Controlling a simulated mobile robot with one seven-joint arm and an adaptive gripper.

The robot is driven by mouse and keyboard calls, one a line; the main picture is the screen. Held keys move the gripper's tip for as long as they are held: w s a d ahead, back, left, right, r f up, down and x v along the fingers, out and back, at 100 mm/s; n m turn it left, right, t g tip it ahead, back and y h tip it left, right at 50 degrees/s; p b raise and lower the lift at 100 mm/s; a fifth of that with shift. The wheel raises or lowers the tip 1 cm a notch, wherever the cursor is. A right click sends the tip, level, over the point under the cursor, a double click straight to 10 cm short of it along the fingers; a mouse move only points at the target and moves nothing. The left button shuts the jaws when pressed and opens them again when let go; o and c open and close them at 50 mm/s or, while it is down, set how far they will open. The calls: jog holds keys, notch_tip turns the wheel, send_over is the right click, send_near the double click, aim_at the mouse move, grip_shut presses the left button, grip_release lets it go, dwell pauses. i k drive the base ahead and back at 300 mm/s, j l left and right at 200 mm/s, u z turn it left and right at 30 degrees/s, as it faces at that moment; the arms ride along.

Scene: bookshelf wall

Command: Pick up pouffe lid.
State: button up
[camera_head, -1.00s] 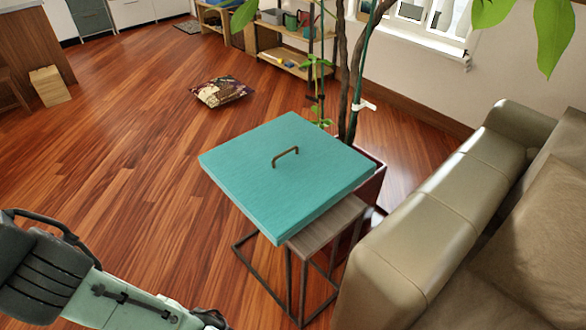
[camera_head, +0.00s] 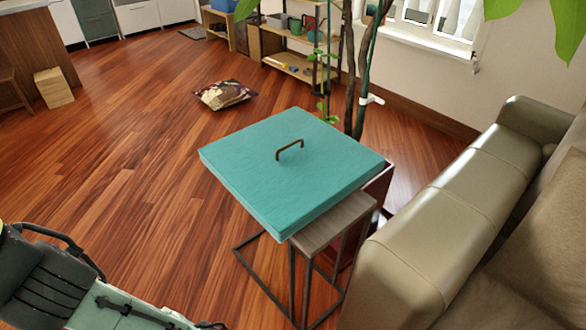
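The pouffe lid (camera_head: 255,185) is a flat teal square with a small brown handle (camera_head: 289,149) on its top. It lies on a small side table (camera_head: 335,222) with a wooden top and dark metal frame, and overhangs it to the left. My arm shows at the lower left, with its end cut off by the bottom edge. My gripper is not in view. The lid's handle is clear, with nothing touching it.
A beige leather sofa (camera_head: 445,225) stands close on the right. A potted plant with thin trunks (camera_head: 350,80) rises behind the table. A patterned cushion (camera_head: 224,94) lies on the floor. The wooden floor (camera_head: 130,170) to the left is open.

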aim_at(288, 167)
jog(key=j+z, duration=0.1)
jog(key=z, duration=0.25)
jog(key=i+j+z, duration=0.1)
jog(key=z, duration=0.2)
jog(key=j+z, duration=0.2)
jog(key=z, duration=0.15)
jog(key=j+z, duration=0.25)
jog(key=j, duration=0.3)
jog(key=j+z, duration=0.25)
jog(key=j, duration=0.9)
jog(key=k+j+z, duration=0.1)
jog(key=j, duration=0.45)
jog(key=i, duration=0.5)
